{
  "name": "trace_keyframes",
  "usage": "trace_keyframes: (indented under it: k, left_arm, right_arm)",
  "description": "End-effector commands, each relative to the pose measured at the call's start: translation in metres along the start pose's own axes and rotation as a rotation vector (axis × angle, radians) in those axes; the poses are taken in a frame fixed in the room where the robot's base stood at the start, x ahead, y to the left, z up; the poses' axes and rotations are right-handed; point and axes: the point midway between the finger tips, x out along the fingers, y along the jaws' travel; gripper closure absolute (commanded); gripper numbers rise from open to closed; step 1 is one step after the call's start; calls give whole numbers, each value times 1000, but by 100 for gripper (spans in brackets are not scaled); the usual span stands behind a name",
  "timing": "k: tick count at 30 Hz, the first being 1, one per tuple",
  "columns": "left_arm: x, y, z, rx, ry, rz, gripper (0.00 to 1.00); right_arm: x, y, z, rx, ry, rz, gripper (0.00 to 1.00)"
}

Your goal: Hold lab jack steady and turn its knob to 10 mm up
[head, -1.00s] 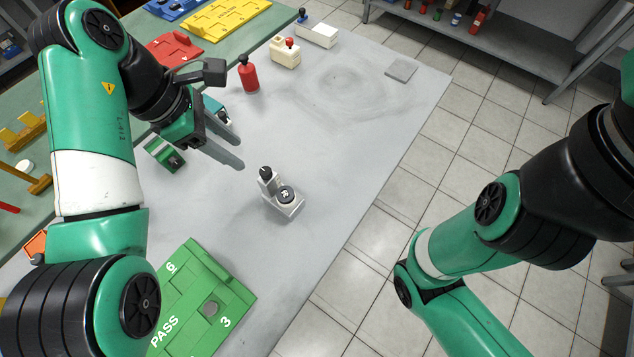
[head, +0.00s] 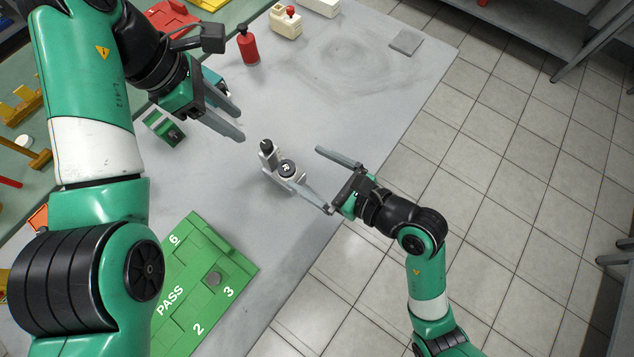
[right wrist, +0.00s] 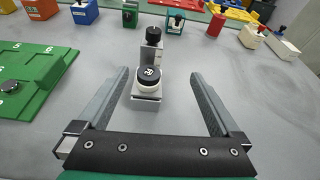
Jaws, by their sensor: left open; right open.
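A small light-grey device, seemingly the lab jack (head: 273,178), stands on the grey table with a black-topped round knob (head: 287,168) at its near end and a smaller black knob (head: 266,145) at its far end. In the right wrist view the round knob (right wrist: 149,75) appears between my right gripper's fingers. My right gripper (head: 306,166) is open and empty, fingers pointing at the device; one fingertip overlaps its near edge in the head view, and I cannot tell if they touch. My left gripper (head: 240,124) is open and empty, up and left of the device.
A green numbered board (head: 205,290) marked PASS lies at the lower left. A red bottle (head: 248,46), a green block (head: 163,127) and a cream block (head: 286,22) stand further back.

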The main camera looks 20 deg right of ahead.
Motion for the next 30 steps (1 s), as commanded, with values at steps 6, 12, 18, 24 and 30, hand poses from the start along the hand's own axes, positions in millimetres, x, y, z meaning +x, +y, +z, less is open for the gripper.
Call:
trace_keyframes:
  k: [6, 12, 18, 24, 30]
  left_arm:
    - [0, 0, 0, 0, 0, 0, 50]
    - [0, 0, 0, 0, 0, 0, 50]
    - [0, 0, 0, 0, 0, 0, 50]
    - [0, 0, 0, 0, 0, 0, 50]
    - [0, 0, 0, 0, 0, 0, 50]
  right_arm:
    - [-6, 16, -45, 51, 77, 22, 0]
    - [-1, 16, -46, 53, 78, 23, 0]
    - [29, 18, -47, 52, 77, 26, 0]
    - [73, 19, -50, 53, 76, 25, 0]
    - [102, 19, -52, 52, 75, 23, 0]
